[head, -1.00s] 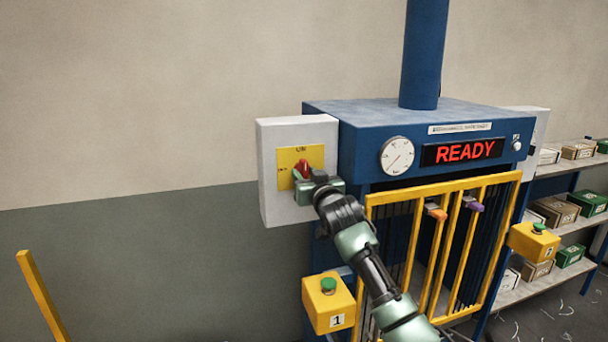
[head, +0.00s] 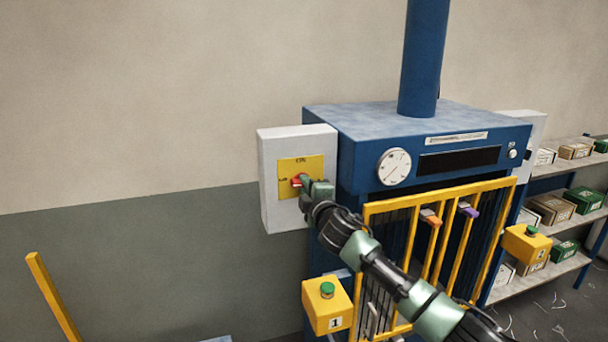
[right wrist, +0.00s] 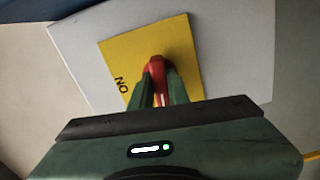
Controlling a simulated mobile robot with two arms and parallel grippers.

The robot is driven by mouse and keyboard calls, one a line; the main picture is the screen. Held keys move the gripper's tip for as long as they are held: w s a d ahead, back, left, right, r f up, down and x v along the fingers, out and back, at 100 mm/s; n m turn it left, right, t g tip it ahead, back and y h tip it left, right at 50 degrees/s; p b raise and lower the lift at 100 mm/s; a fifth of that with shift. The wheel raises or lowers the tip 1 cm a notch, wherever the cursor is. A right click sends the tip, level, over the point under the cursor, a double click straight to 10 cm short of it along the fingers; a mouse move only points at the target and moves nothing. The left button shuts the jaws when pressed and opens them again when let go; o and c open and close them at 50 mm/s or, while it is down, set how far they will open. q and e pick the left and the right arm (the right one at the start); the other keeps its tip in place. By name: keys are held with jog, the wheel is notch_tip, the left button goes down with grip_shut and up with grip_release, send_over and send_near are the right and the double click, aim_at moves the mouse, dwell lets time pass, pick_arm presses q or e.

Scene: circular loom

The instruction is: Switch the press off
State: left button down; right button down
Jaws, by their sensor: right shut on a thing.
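The press (head: 430,125) is a blue machine with a dial gauge (head: 394,166) and a display (head: 459,160) that is dark and blank. On its left side is a grey switch box (head: 268,203) with a yellow plate (head: 313,165) and a red handle (head: 295,181). The handle points left in the head view. My right gripper (head: 303,183) is shut on the red handle; the right wrist view shows the handle (right wrist: 155,66) between its fingers (right wrist: 160,92). The plate's "ON" mark shows there. My left gripper is not in view.
A yellow barred guard (head: 440,195) stands at the press front, close to my right arm. Yellow button boxes with green buttons sit at left (head: 327,304) and right (head: 528,243). Shelves (head: 555,270) with boxes stand at the right. A yellow post (head: 52,298) stands at lower left.

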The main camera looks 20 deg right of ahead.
jog(key=shift+n, duration=0.5)
jog(key=c, duration=1.4)
grip_release()
jog(key=shift+o, duration=0.2)
jog(key=shift+s, duration=0.1)
jog(key=s, duration=0.6)
jog(key=shift+s+d, duration=0.15)
jog(key=shift+s, duration=0.2)
